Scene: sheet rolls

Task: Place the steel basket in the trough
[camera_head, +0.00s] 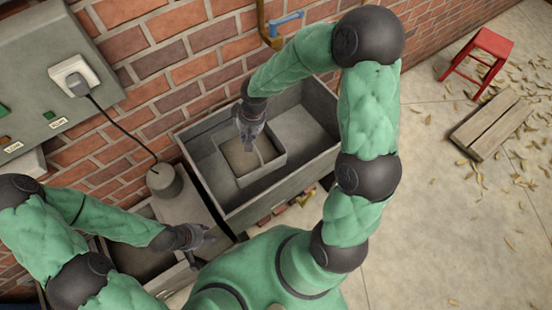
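The trough (321,167) is a large grey open box against the brick wall. A smaller grey open box, seemingly the steel basket (268,177), shows inside the trough's walls with a beige bottom. Whether it rests on the trough's floor is hard to tell. My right gripper (249,146) points down over this box, by an inner divider or handle. Its fingertips are small and dark, so I cannot tell whether they hold anything. My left gripper (203,243) is lower left, outside the trough, with its fingers apart and apparently empty.
A second grey basin lies under my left arm, with a grey cylinder (164,181) on its back ledge. A blue-handled tap (285,22) is on the wall behind the trough. A red stool (481,62) and wooden boards (492,123) stand on the leaf-strewn floor at right.

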